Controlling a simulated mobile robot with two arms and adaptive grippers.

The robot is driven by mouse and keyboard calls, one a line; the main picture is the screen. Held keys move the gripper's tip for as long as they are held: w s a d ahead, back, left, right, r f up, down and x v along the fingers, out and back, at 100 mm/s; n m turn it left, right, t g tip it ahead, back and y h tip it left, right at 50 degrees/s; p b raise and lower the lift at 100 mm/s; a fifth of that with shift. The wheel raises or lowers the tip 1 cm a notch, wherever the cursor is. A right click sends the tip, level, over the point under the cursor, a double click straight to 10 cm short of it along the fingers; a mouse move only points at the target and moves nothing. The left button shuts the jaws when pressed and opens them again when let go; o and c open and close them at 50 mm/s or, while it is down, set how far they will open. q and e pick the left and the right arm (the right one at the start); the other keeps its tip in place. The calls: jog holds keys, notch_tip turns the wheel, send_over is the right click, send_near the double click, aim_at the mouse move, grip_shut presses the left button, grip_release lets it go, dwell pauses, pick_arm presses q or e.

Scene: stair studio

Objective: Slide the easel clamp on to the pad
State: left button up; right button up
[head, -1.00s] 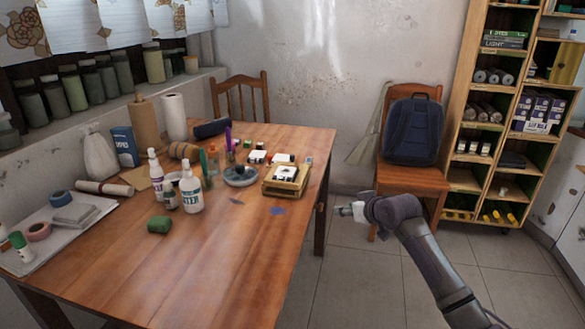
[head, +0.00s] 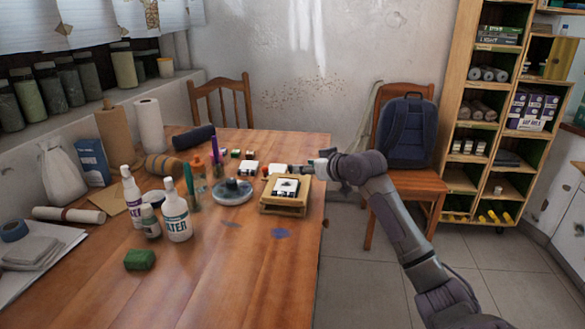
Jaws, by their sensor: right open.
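A small wooden easel (head: 270,209) stands near the right edge of the wooden table. A white pad (head: 280,184) with a dark mark rests on it. A small dark piece, which may be the clamp, shows by the pad; its exact shape is too small to tell. My right gripper (head: 298,168) is open. It reaches in from the right over the table edge, just behind and above the easel's back right in the picture. Its fingertips are small, and I cannot tell whether they touch anything. My left gripper is not in view.
A grey round dish (head: 232,191) stands just left of the easel. A white glue bottle (head: 176,212), a green block (head: 140,260) and several small blocks are also on the table. The front table area is clear. A chair with a blue backpack (head: 408,131) stands behind my right arm.

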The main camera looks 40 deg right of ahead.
aim_at(293, 174)
jog(key=x, duration=0.7)
jog(key=shift+b, duration=0.3)
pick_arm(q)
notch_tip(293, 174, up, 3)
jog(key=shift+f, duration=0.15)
pick_arm(e)
grip_shut()
